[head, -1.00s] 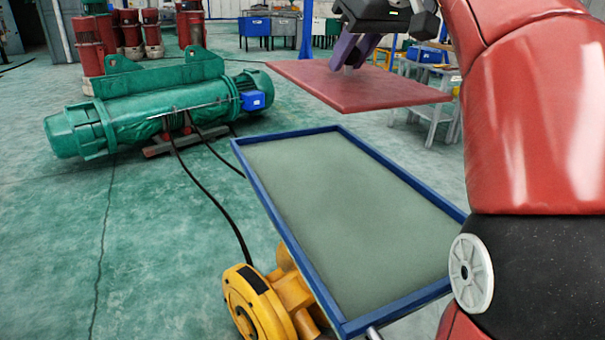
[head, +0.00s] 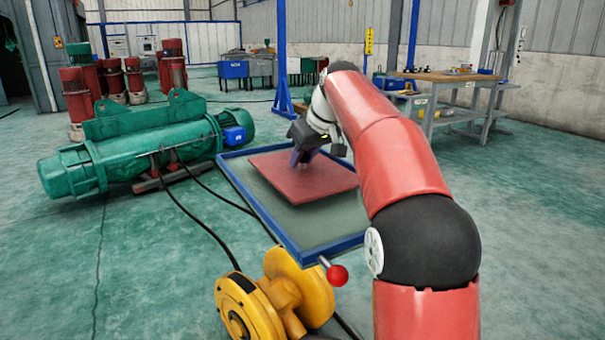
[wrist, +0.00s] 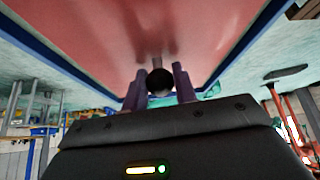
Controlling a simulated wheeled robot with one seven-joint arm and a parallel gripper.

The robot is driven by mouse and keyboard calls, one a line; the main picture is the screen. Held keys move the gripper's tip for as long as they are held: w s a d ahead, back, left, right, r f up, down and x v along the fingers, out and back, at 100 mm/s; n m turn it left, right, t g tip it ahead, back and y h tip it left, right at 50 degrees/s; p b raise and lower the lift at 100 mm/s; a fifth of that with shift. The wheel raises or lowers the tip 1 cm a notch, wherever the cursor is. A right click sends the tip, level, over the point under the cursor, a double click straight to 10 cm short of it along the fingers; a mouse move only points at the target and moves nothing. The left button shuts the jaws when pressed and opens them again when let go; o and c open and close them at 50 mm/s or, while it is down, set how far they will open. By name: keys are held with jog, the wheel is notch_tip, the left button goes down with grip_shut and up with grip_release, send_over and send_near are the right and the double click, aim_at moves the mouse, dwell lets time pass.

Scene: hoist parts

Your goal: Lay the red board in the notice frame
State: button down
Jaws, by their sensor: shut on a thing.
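The red board (head: 310,186) is a flat square plate in the far part of the notice frame's area in the head view. The notice frame (head: 262,216) has a raised blue rim around a grey-green panel. My gripper (head: 303,158) is shut on the board's small handle, at the middle of its upper face. The board also fills the top of the wrist view (wrist: 150,30), with the blue rim on both sides of it. Whether the board touches the panel or hangs just above it, I cannot tell. Part of its right side is hidden by my arm.
A green hoist (head: 140,150) with a blue box lies left of the frame. A yellow machine (head: 270,300) and a red-knobbed lever (head: 336,275) are at the frame's near end. Black cables cross the floor. A workbench (head: 450,85) stands at back right.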

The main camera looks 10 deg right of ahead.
notch_tip(320, 180, down, 3)
jog(key=shift+r+b, duration=0.15)
jog(key=shift+b, duration=0.65)
jog(key=shift+r, duration=0.15)
jog(key=shift+d, duration=0.1)
jog(key=c, duration=1.1)
grip_release()
jog(key=p+v, duration=0.2)
jog(key=v, duration=1)
jog(key=shift+p, duration=0.3)
